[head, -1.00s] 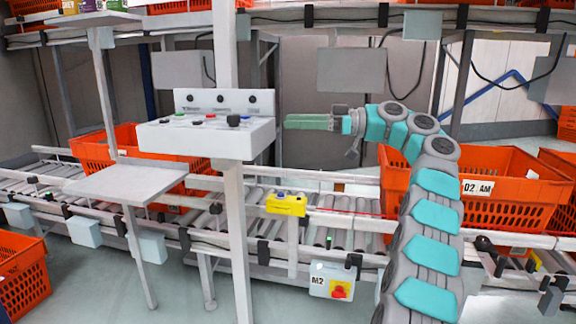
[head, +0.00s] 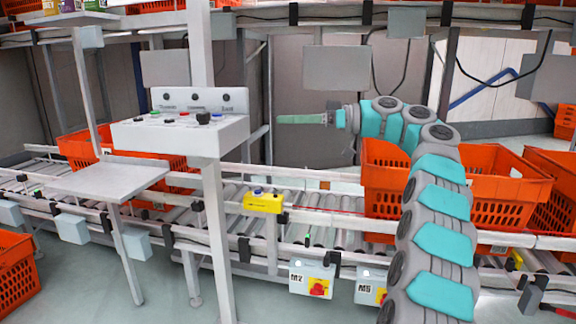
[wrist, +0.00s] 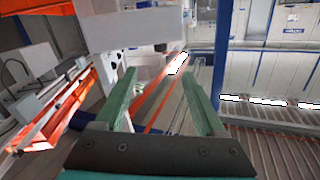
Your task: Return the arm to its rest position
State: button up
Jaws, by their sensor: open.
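My gripper (head: 302,119) is at the end of my teal and grey arm in the head view. It points left, in the air to the right of the white control box (head: 180,134), apart from it. In the wrist view my gripper (wrist: 158,95) shows two green fingers spread apart with nothing between them. My arm rises from the lower right and bends left at the top, in front of an orange tote (head: 385,165) that it partly hides.
A roller conveyor (head: 340,232) runs across below my gripper. A yellow button box (head: 263,201) sits on its rail. A grey shelf plate (head: 105,180) and a white post (head: 218,250) stand at left. More orange totes stand left (head: 15,265) and right (head: 550,180).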

jog(key=s+a+f+m+g+h, duration=0.1)
jog(key=s+a+f+m+h, duration=0.3)
jog(key=s+f, duration=0.55)
jog(key=s+a+f+m+g+h, duration=0.1)
jog(key=s+f+m+h, duration=0.4)
jog(key=s, duration=0.7)
jog(key=s+d+f+m+h, duration=0.2)
jog(key=s+d+f, duration=0.4)
jog(key=s, duration=0.3)
jog(key=s+d+f+m+g+h, duration=0.1)
jog(key=s+d+f+h, duration=0.2)
jog(key=s+d+f, duration=0.3)
jog(key=s+d+f+m+h, duration=0.2)
jog(key=s+d+f, duration=0.5)
jog(key=s, duration=0.7)
notch_tip(320, 180, down, 3)
jog(key=shift+r+m+h, duration=0.1)
jog(key=shift+m+h, duration=0.2)
jog(key=shift+h, duration=0.5)
